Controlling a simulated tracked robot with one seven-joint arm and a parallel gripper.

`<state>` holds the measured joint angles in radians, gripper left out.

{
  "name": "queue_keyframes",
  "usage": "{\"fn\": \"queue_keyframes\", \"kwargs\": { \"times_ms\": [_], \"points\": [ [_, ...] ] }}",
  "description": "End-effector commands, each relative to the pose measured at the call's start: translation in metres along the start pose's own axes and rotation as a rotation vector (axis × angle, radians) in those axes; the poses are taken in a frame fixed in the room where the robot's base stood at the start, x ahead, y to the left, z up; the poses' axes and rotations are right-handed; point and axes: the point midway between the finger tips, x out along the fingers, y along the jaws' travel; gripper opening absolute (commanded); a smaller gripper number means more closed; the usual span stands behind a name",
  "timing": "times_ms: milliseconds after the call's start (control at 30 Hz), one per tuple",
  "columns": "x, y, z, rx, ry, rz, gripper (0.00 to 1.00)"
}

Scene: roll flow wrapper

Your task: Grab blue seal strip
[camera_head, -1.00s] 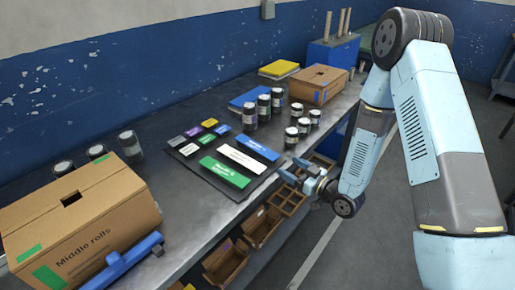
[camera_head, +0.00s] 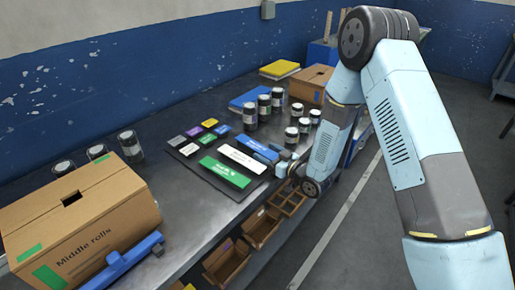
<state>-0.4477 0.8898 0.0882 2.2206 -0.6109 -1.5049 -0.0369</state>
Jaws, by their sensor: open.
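The blue seal strip (camera_head: 256,147) lies on the dark mat (camera_head: 189,156) on the bench, at the mat's far right. Its right end is close to my gripper and partly hidden by it. The white strip (camera_head: 243,159) lies beside it on the near side, and the green strip (camera_head: 224,172) is nearer still. My gripper (camera_head: 279,159) is open at the right end of the strips, near the bench's front edge. I cannot tell whether its fingers touch the blue strip or are around it.
Small coloured pieces (camera_head: 209,123) lie at the mat's back. Several jars (camera_head: 264,108) stand behind the blue strip. A cardboard box (camera_head: 82,215) labelled "Middle rolls" and a blue tool (camera_head: 125,262) are at the left. Open wooden bins (camera_head: 262,228) hang below the bench edge.

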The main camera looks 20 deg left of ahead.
Motion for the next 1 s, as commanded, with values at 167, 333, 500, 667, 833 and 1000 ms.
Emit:
{"fn": "queue_keyframes", "kwargs": {
  "times_ms": [167, 333, 500, 667, 833, 1000],
  "points": [
    [0.0031, 0.0001, 0.0002, 0.001, -0.001, 0.000, 0.77],
    [0.0028, 0.0002, 0.0002, 0.001, -0.001, 0.000, 0.67],
    [0.0027, 0.0002, 0.0002, 0.001, -0.001, 0.000, 0.51],
    [0.0026, 0.0003, 0.0002, 0.001, -0.001, 0.000, 0.35],
    [0.0026, 0.0003, 0.0002, 0.001, -0.001, 0.000, 0.19],
    [0.0026, 0.0003, 0.0002, 0.001, -0.001, 0.000, 0.18]
  ]
}}
